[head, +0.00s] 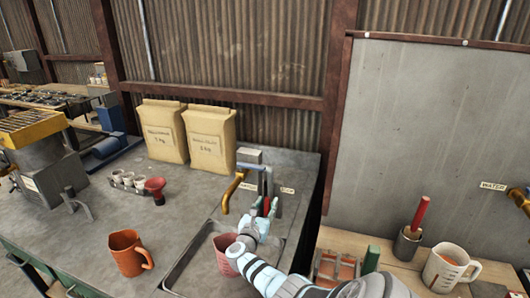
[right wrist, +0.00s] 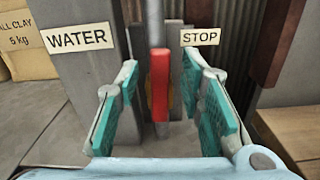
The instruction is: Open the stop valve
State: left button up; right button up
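The stop valve shows as a red upright handle (right wrist: 159,85) on a grey pipe, in the middle of the right wrist view. A STOP label (right wrist: 200,37) is beside it, and a WATER label (right wrist: 78,38) is to its left. My right gripper (right wrist: 166,92) is open, with one teal-padded finger on each side of the handle. Gaps show between handle and pads. In the head view my right gripper (head: 263,208) is at the back of the sink and partly covers the valve. My left gripper is not in view.
A yellow spout (head: 233,190) reaches over the sink (head: 190,262), left of my gripper. A red measuring jug (head: 224,254) stands in the sink, and an orange jug (head: 128,252) on the worktop. Two paper bags (head: 208,140) stand behind. A wooden bench (head: 395,262) is at right.

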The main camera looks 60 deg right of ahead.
jog(key=v, duration=1.2)
